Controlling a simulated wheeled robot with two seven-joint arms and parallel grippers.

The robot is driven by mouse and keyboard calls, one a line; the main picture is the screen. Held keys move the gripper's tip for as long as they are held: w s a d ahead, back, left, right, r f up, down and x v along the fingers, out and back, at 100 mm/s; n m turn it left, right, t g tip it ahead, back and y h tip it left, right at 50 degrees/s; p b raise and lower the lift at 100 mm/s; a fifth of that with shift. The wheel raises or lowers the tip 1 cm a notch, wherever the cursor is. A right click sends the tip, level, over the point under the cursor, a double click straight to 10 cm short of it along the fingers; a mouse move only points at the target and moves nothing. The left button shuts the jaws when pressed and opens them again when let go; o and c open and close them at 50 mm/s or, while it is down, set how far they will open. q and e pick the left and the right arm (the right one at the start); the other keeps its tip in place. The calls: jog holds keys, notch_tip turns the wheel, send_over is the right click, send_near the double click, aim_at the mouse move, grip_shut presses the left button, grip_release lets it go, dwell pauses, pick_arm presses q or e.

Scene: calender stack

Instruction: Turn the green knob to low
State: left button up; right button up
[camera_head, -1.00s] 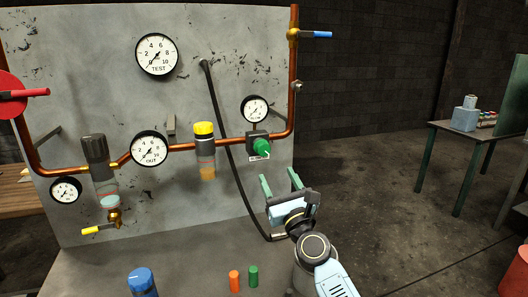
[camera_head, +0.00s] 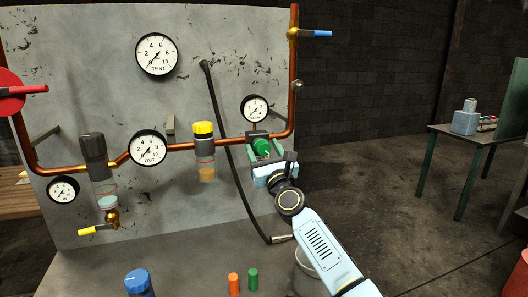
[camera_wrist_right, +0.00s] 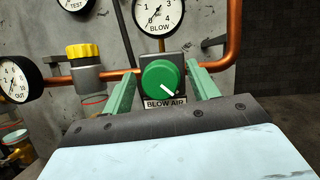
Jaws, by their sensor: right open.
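The green knob (camera_head: 261,146) is on a dark valve body on the copper pipe, below a small gauge (camera_head: 255,108). In the right wrist view the knob (camera_wrist_right: 162,79) has a white pointer line aimed to the lower right, above a "BLOW AIR" label (camera_wrist_right: 165,104). The blow gauge (camera_wrist_right: 158,14) sits above it. My right gripper (camera_head: 263,152) is open at the knob. In the right wrist view its two green fingers (camera_wrist_right: 163,85) stand on either side of the knob, with visible gaps. My left gripper is not in view.
A yellow-capped unit (camera_head: 204,150) and a black hose (camera_head: 230,150) are left of the knob. The copper pipe rises on the right to a blue-handled valve (camera_head: 316,33). An orange (camera_head: 234,282) and a green cylinder (camera_head: 252,279) stand on the bench below.

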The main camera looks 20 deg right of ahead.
jog(key=c, duration=1)
